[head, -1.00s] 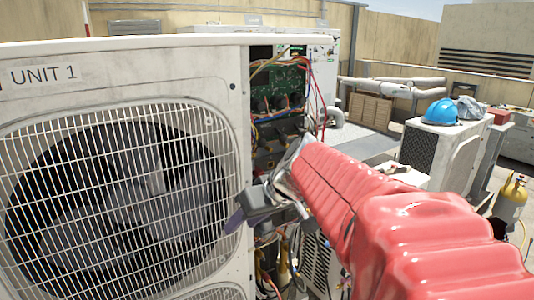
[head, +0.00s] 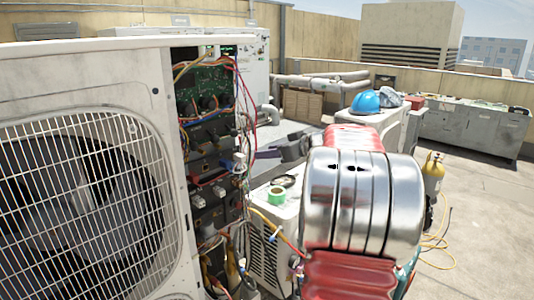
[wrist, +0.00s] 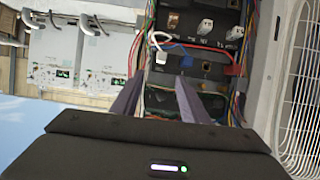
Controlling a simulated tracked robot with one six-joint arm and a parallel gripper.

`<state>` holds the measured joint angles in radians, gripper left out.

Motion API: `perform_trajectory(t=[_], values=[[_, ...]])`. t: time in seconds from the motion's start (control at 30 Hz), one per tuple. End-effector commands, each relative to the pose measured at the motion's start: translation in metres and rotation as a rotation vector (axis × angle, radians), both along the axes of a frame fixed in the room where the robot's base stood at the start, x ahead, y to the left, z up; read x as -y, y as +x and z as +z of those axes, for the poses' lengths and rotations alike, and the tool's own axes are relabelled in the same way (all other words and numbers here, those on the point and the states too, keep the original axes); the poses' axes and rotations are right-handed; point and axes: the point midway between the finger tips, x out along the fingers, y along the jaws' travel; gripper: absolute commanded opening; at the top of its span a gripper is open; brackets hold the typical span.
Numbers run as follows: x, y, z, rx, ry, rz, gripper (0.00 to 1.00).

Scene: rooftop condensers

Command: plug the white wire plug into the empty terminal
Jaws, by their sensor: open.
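A white wire (wrist: 160,37) curves over the terminal panel in the wrist view, with a small white plug (wrist: 162,59) at its lower end. Whether that plug is seated or loose, I cannot tell. A brownish socket (wrist: 174,21) in the top row shows no white plug, while white plugs (wrist: 205,27) sit to its right. My gripper (wrist: 160,78) is open, its two purple-grey fingers pointing at the panel with nothing visibly between them. In the head view, my gripper (head: 264,156) is just right of the open cabinet, apart from a white connector (head: 239,158).
The condenser casing with its fan grille (head: 70,190) borders the opening on the left. A green circuit board (head: 200,80) and loose red wires (head: 245,95) are beside the panel. A green tape roll (head: 276,195) lies on a lower unit. Open roof lies to the right.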

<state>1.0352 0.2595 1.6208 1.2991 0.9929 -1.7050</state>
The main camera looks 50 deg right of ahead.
Motion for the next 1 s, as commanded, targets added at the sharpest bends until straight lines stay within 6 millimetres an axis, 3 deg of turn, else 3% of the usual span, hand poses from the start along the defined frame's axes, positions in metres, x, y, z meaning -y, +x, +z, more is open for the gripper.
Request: perform_trajectory(t=[0.47, 1.0], values=[[-0.002, 0.010, -0.004, -0.002, 0.001, 0.003, 0.41], [-0.004, 0.076, -0.032, -0.003, 0.002, 0.003, 0.41]])
